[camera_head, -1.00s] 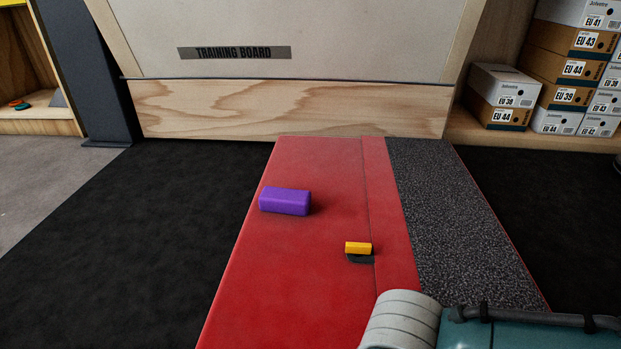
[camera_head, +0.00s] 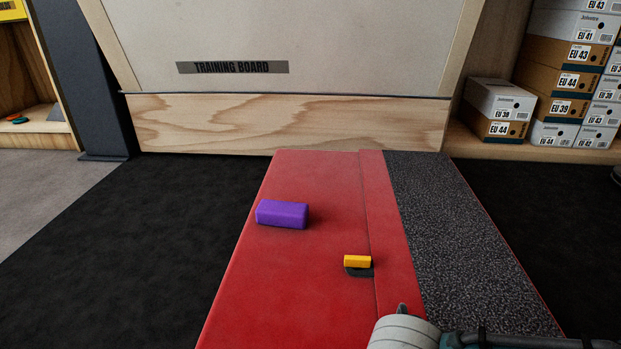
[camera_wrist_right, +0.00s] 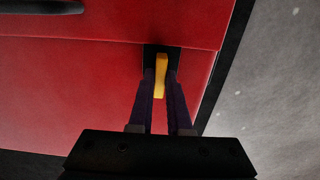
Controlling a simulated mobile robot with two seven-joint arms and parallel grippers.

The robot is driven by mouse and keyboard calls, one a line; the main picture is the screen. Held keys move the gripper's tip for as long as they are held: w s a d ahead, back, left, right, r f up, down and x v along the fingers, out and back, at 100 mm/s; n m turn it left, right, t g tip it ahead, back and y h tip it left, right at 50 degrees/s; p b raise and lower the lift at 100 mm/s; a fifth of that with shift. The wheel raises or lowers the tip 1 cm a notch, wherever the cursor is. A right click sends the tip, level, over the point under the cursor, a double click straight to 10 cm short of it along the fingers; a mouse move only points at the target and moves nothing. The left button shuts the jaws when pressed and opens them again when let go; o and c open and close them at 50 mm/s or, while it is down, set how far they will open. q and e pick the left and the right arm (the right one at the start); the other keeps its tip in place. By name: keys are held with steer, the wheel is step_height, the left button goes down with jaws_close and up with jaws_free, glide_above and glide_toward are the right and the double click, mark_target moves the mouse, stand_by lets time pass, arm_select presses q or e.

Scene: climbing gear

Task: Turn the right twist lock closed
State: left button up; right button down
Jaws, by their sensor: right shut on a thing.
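In the right wrist view a yellow twist lock (camera_wrist_right: 161,66) sits on a black plate (camera_wrist_right: 148,56) on a red surface. Its lever runs nearly lengthwise between the dark fingers of my right gripper (camera_wrist_right: 160,88). The gripper is shut on the lever, and the fingers hide part of its sides. The right gripper is out of the head view, where only my right arm shows at the lower right. My left gripper is in neither view.
The head view shows a red pad (camera_head: 315,210) with a purple block (camera_head: 282,214) and a small yellow piece on black (camera_head: 357,262). A grey textured strip (camera_head: 450,230) runs along its right. A training board (camera_head: 290,122) and shoeboxes (camera_head: 496,107) stand behind.

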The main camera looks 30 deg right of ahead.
stand_by(0.4)
steer(key=shift+m+p, duration=0.45)
steer(key=shift+m, duration=0.05)
steer(key=m+p, duration=0.2)
steer(key=shift+r+m, duration=0.1)
steer(key=shift+m, duration=0.3)
steer(key=m+p, duration=0.1)
steer(key=m, duration=0.1)
steer(key=shift+m, duration=0.4)
steer(key=m+p, duration=0.1)
steer(key=m, duration=0.1)
steer(key=shift+m, duration=0.4)
steer(key=m, duration=0.4)
steer(key=shift+p, duration=0.4)
steer(key=shift+m, duration=2.2)
steer(key=shift+m, duration=0.3)
